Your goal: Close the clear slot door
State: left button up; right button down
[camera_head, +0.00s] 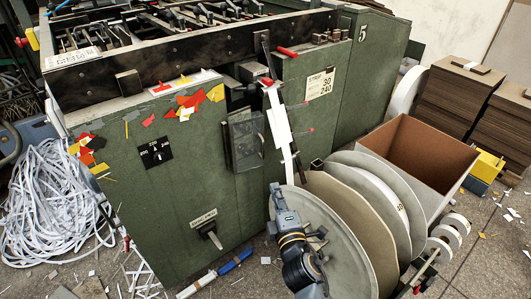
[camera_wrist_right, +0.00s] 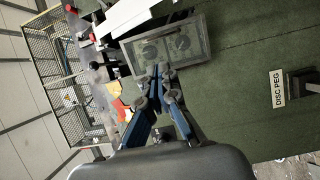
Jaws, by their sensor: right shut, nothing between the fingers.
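The clear slot door (camera_head: 247,141) is a dark-framed, see-through panel on the front of the green machine, below the top edge. It seems to stand a little out from the face; how far it is open I cannot tell. In the right wrist view the door (camera_wrist_right: 199,37) shows its frame and pane, with two round shapes behind. My right gripper (camera_head: 276,187) is below and right of the door in the head view. In the right wrist view its blue fingers (camera_wrist_right: 163,72) are shut and empty, overlapping the door's lower edge; contact is unclear. My left gripper is not in view.
Large grey discs (camera_head: 345,225) stand right of my right arm, with an open cardboard box (camera_head: 420,150) behind. A white strip (camera_head: 280,125) hangs right of the door. White paper strips (camera_head: 50,205) are heaped at left.

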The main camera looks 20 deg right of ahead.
jog(key=b, duration=0.2)
send_near(249, 148)
jog(key=w+d, duration=0.2)
jog(key=d, duration=0.1)
jog(key=w+d, duration=0.1)
jog(key=shift+w+d+r, duration=0.2)
jog(key=shift+w+r, duration=0.05)
jog(key=shift+r, duration=0.05)
jog(key=w+d, duration=0.2)
jog(key=w, duration=0.1)
jog(key=shift+r, duration=0.1)
jog(key=shift+s, duration=0.1)
